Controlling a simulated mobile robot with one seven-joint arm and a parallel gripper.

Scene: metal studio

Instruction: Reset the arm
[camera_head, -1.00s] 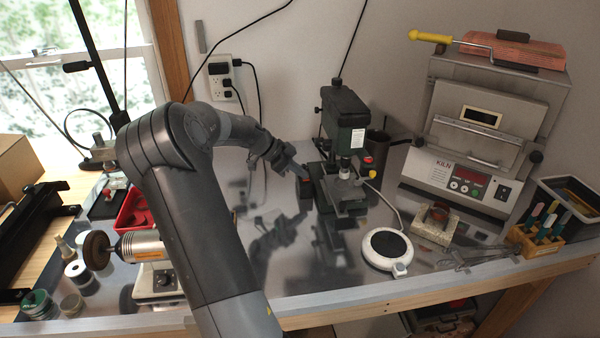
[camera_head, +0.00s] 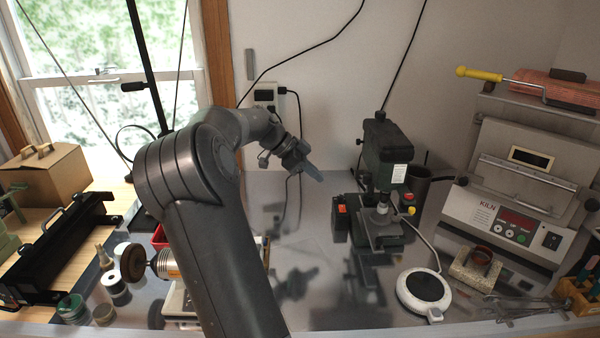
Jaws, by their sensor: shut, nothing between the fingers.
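My arm rises from the bottom of the head view and bends at the elbow. My gripper (camera_head: 314,173) is at its far end, above the metal worktop (camera_head: 310,225) near the back wall. It is shut, with nothing held. It hangs in the air, left of the green drill press and apart from it. My arm hides part of the worktop behind it.
The drill press (camera_head: 385,165) stands right of my gripper. A white round hot plate (camera_head: 424,290), the kiln (camera_head: 510,215) and a brick block (camera_head: 476,270) are farther right. A polishing motor (camera_head: 165,264) is left of my arm. Open worktop lies below my gripper.

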